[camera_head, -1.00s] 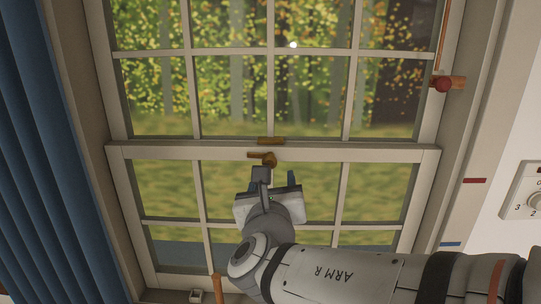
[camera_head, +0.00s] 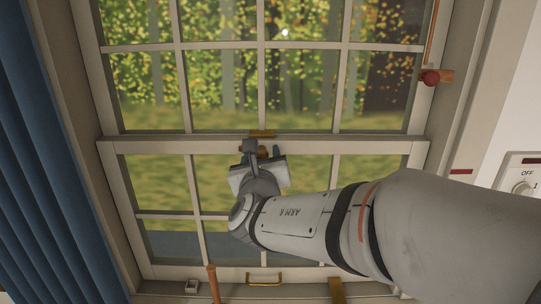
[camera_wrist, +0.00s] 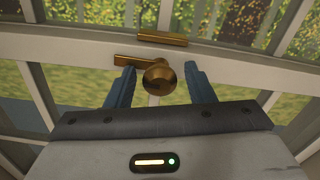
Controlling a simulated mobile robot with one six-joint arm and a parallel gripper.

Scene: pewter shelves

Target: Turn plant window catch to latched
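The brass window catch (camera_wrist: 158,77) sits on the window's middle rail, with a round knob and a short lever (camera_wrist: 130,61) pointing left in the wrist view. A brass keeper plate (camera_wrist: 162,39) is fixed just above it on the rail and is apart from the lever. My gripper (camera_wrist: 158,82) is open, with one blue finger on each side of the knob; I cannot tell whether either finger touches it. In the head view my gripper (camera_head: 262,150) is up at the middle rail and hides most of the catch.
A brass handle (camera_head: 265,279) is on the window's bottom rail. A blue curtain (camera_head: 45,180) hangs at left. A white dial panel (camera_head: 520,180) is on the right wall.

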